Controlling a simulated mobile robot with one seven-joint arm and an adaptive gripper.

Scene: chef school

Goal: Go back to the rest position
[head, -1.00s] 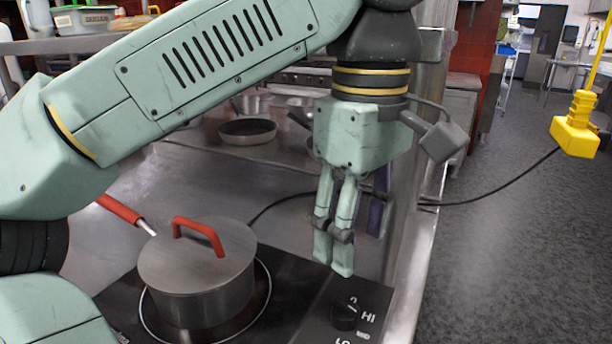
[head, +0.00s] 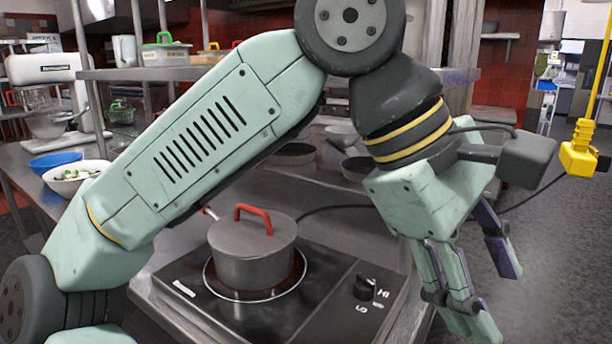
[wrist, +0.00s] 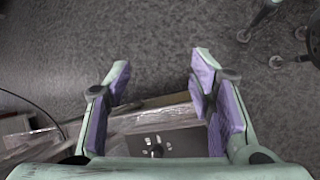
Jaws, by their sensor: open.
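My gripper (head: 490,285) is open and empty in the head view. It hangs to the right of the induction cooktop (head: 325,315), tilted down and outward. In the wrist view the purple-padded fingers (wrist: 160,95) stand well apart with nothing between them. Beyond them show the grey floor (wrist: 165,35) and the counter edge with the cooktop's knob panel (wrist: 168,143). My arm is raised and bent, crossing the head view over the counter.
A lidded pot (head: 252,257) with red handles sits on the cooktop, left of my gripper. The black knob (head: 365,287) is near the cooktop's right side. A yellow hanging box (head: 579,158) is at the right. A blue bowl (head: 55,163) stands far left. Open floor lies right.

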